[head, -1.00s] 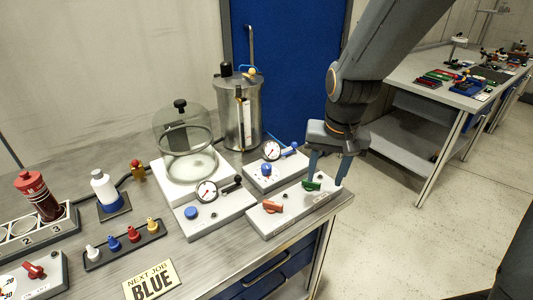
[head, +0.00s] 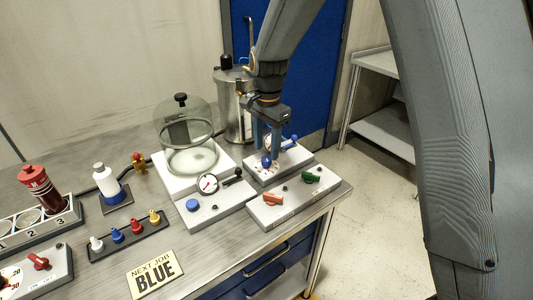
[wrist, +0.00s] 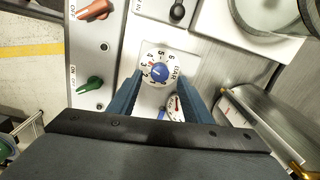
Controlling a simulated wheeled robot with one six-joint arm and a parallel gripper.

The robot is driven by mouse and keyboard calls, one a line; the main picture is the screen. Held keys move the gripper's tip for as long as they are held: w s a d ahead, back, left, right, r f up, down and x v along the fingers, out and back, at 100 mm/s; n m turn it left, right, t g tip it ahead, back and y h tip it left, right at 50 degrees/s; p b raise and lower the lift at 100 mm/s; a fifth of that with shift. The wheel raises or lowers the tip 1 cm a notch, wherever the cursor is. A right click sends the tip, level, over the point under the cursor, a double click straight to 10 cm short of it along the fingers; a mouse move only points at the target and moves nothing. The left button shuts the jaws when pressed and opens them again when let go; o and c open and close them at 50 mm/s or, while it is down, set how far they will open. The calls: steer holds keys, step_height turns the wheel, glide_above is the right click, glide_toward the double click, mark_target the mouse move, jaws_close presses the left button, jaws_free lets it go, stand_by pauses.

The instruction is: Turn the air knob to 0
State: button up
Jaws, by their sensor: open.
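A round blue knob (head: 267,161) stands on a white box (head: 300,164) at the back right of the bench. In the wrist view the blue knob (wrist: 159,73) sits in a white dial (wrist: 147,60) with printed numbers and a BAR mark. Which number it points to is too small to tell for sure. My gripper (wrist: 160,78) is open, with one finger on each side of the dial; whether the fingers touch the knob I cannot tell. In the head view my gripper (head: 267,153) comes down over this knob and partly hides the gauge behind it.
A front panel carries a red knob (head: 272,198) and a green knob (head: 311,177). Another white box holds a blue knob (head: 193,205) and a gauge (head: 208,184). A glass bell jar (head: 184,135) and a metal drum (head: 233,110) stand close by.

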mark_target(266, 158)
steer(key=shift+f+p, duration=0.35)
steer(key=shift+f, duration=1.5)
steer(key=c, duration=1.1)
steer(key=shift+o, duration=0.2)
